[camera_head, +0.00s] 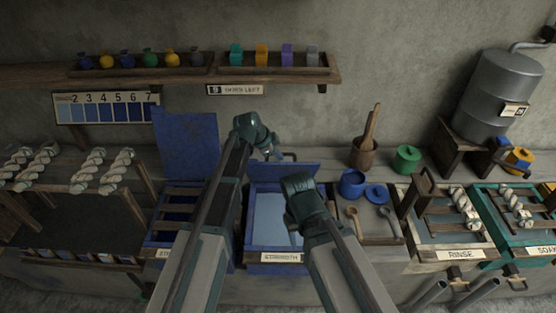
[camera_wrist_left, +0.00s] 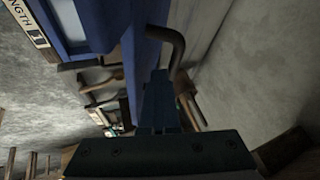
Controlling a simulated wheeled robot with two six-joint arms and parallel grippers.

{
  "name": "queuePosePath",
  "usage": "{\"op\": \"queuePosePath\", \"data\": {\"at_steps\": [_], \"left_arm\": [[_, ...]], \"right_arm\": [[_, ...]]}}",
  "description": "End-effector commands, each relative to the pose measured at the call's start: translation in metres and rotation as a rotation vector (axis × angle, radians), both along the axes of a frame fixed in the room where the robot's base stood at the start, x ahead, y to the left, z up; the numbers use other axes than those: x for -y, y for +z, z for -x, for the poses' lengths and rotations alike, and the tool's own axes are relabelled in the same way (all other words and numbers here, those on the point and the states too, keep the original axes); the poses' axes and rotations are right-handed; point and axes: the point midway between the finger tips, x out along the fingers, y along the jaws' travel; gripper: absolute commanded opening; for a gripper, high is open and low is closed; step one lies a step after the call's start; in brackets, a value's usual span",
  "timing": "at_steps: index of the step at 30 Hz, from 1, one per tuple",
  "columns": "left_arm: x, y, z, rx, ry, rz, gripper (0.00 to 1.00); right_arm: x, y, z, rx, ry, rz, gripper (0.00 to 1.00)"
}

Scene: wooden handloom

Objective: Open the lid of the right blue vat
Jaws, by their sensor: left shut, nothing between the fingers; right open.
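The right blue vat (camera_head: 252,225) stands in the middle, with pale blue liquid showing inside. Its blue lid (camera_head: 296,171) is raised at the back edge, seen foreshortened and lower than the left vat's lid. A dark bent handle (camera_head: 290,155) shows at the lid's top edge. My left gripper (camera_head: 271,153) is shut and empty beside this handle. In the left wrist view, the shut fingers (camera_wrist_left: 158,88) are close to the handle (camera_wrist_left: 176,45) and the blue lid (camera_wrist_left: 105,22); I cannot tell whether they touch. My right gripper (camera_head: 299,184) is over the vat's right side, its fingertips hidden.
The left vat's lid (camera_head: 187,146) stands upright behind its vat. A blue pot (camera_head: 352,184), wooden mortar (camera_head: 364,155) and green jar (camera_head: 407,158) stand right of the vat. Rinse and soak troughs lie further right. A shelf of small containers (camera_head: 275,70) hangs above.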

Motion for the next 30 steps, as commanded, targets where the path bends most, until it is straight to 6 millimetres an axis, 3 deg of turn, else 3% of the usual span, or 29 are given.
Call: {"op": "queuePosePath", "data": {"at_steps": [1,3,9,15,21,30], "left_arm": [[0.001,0.015,-0.025,-0.035,0.003,0.0,0.0],[0.001,0.02,-0.042,-0.088,0.001,0.0,0.0],[0.001,0.027,-0.083,-0.202,0.001,0.001,0.0],[0.0,0.029,-0.115,-0.204,0.002,0.0,0.0],[0.0,0.03,-0.135,-0.203,0.001,0.0,0.0],[0.0,0.03,-0.143,-0.203,0.001,0.0,0.0]], "right_arm": [[0.0,0.017,0.0,0.0,0.0,0.0,0.5],[0.0,0.026,0.0,0.0,0.001,0.0,0.5],[0.0,0.039,0.0,0.0,0.0,0.0,0.5],[0.0,0.041,0.0,0.0,-0.001,0.0,0.5],[0.0,0.042,0.0,0.0,-0.002,0.0,0.5],[0.0,0.042,0.0,0.0,-0.002,0.0,0.5]]}}
